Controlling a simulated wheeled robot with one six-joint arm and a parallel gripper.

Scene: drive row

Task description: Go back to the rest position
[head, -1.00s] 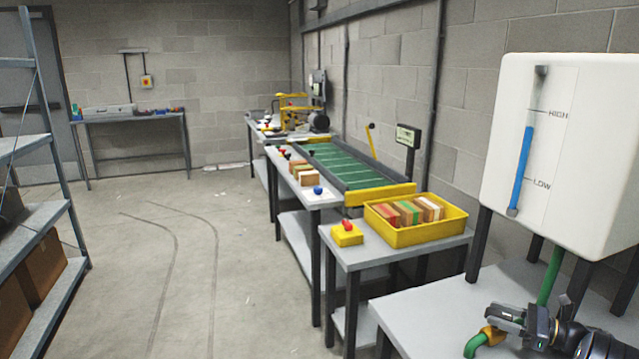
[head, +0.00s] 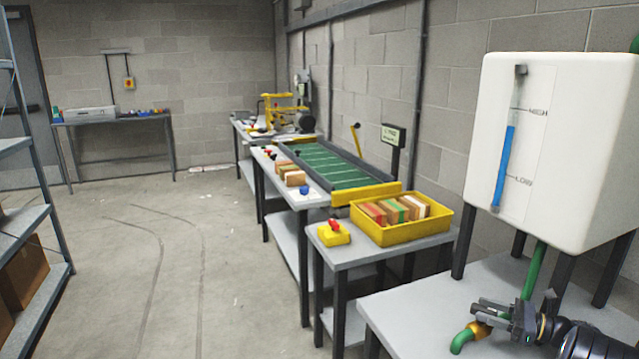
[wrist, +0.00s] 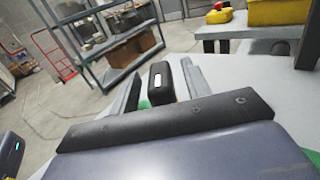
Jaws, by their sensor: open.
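My gripper (head: 490,312) is at the lower right of the head view, over the near grey table and in front of the white tank (head: 560,150). Its jaws are open. In the wrist view the two fingers (wrist: 160,85) stand apart, with a black piece that has a white mark between or beyond them. A bit of green pipe shows low beside it. In the head view a green pipe (head: 533,270) runs down from the tank, and its yellow-collared end (head: 468,335) curves beside my gripper. I cannot tell whether my gripper touches the pipe or its fitting.
A yellow crate (head: 372,238) of coloured blocks and a yellow box with a red button (head: 333,233) stand on the middle table. A green conveyor (head: 335,165) lies behind. A shelf rack (head: 28,215) is at the left. The floor between (head: 170,270) is clear.

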